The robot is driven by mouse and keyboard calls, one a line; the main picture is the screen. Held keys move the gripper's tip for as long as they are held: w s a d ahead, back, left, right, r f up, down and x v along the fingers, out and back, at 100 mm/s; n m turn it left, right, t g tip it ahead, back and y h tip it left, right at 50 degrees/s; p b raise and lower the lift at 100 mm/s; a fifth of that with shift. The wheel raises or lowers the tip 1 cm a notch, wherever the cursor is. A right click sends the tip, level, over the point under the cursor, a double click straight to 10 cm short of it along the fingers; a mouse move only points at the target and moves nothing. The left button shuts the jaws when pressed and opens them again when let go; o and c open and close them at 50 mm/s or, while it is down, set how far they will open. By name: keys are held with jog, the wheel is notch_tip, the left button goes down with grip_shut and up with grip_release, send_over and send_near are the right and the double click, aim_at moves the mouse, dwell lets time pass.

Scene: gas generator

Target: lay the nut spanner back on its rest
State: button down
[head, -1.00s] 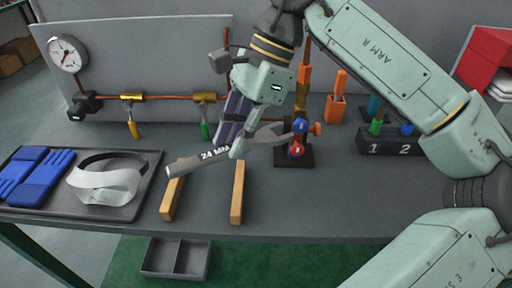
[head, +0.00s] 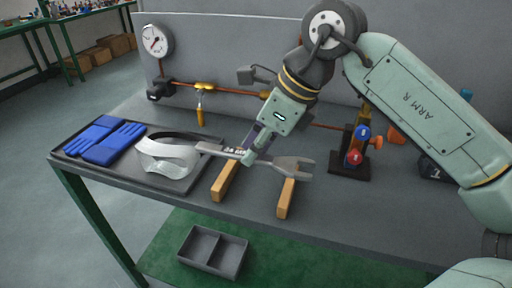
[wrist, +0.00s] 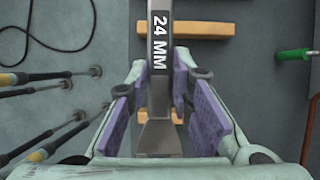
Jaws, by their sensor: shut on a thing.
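The grey nut spanner (head: 292,167), marked 24 MM, is held by its handle in my gripper (head: 248,157). Its open-ended head points right, over the right wooden block of the rest (head: 286,200); its handle end reaches left past the left block (head: 224,182). In the wrist view the spanner handle (wrist: 160,78) runs between the purple finger pads (wrist: 160,108), crossing above a wooden block (wrist: 200,30). A small piece of the other block (wrist: 143,117) shows beside the spanner. I cannot tell whether the spanner touches the blocks.
A dark tray (head: 188,186) with blue gloves (head: 105,140) and a white visor (head: 167,155) stands left. A stand with red and blue knobs (head: 355,150) is right of the rest. A gauge (head: 157,40) and pipe line the back panel. The bench front is clear.

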jog(key=shift+f+b, duration=3.05)
jog(key=shift+f, duration=0.3)
jog(key=c, duration=1.3)
grip_release()
jog(key=shift+c, duration=0.2)
jog(key=v, duration=1.2)
